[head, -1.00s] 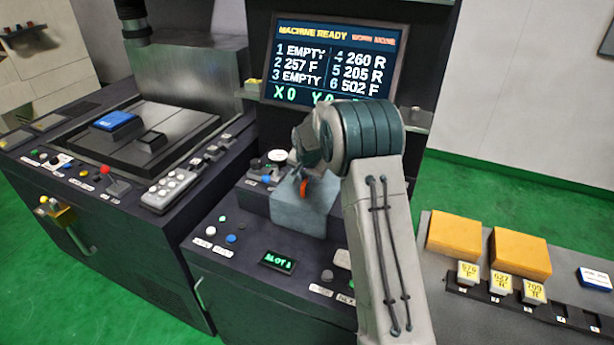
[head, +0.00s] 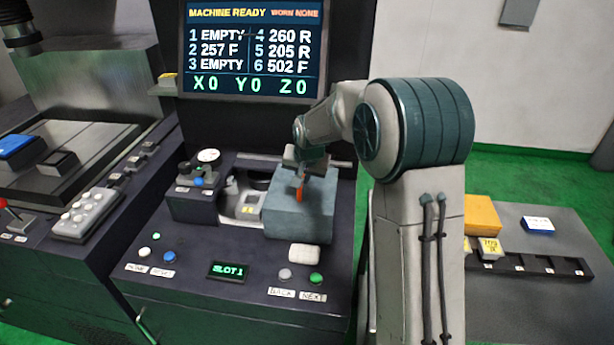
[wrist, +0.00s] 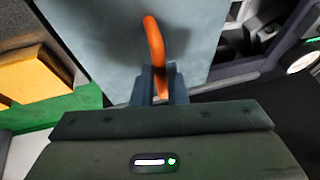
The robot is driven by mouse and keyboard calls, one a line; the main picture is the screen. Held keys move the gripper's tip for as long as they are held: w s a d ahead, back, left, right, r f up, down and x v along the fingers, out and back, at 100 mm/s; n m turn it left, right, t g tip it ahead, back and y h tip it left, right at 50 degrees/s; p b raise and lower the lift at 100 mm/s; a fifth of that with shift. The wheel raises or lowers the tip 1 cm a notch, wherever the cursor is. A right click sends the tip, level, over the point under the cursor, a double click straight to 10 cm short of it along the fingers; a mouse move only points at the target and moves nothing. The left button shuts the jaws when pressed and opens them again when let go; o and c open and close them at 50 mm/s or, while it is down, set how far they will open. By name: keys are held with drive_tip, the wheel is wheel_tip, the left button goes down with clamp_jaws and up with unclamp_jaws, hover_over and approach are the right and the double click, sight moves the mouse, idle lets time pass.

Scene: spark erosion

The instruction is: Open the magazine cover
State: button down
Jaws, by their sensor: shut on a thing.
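The magazine cover (head: 300,215) is a grey-blue block on the dark console, with an orange handle (head: 299,192). It stands at the right of an opening (head: 245,195) that shows a pale interior, partly exposed beside the cover. In the wrist view the cover (wrist: 110,45) fills the upper middle and the curved orange handle (wrist: 155,45) runs down between the fingers. My gripper (wrist: 160,85) is shut on the handle. In the head view my gripper (head: 300,177) is small and partly hidden by the wrist.
A box with a dial (head: 208,157) stands left of the opening. Buttons and a SLOT 1 display (head: 229,270) lie in front. The screen (head: 252,50) rises behind. A rack with yellow-tagged holders (head: 530,266) is at the right, beyond my arm.

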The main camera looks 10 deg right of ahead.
drive_tip(key=shift+d, duration=0.25)
drive_tip(key=c, duration=1.5)
unclamp_jaws()
drive_tip(key=shift+o, duration=0.2)
drive_tip(key=shift+r, duration=0.1)
drive_tip(key=b+v, duration=0.2)
drive_tip(key=v, duration=1.1)
drive_tip(key=shift+s+r, duration=0.2)
drive_tip(key=shift+r, duration=0.1)
drive_tip(key=shift+d, duration=0.1)
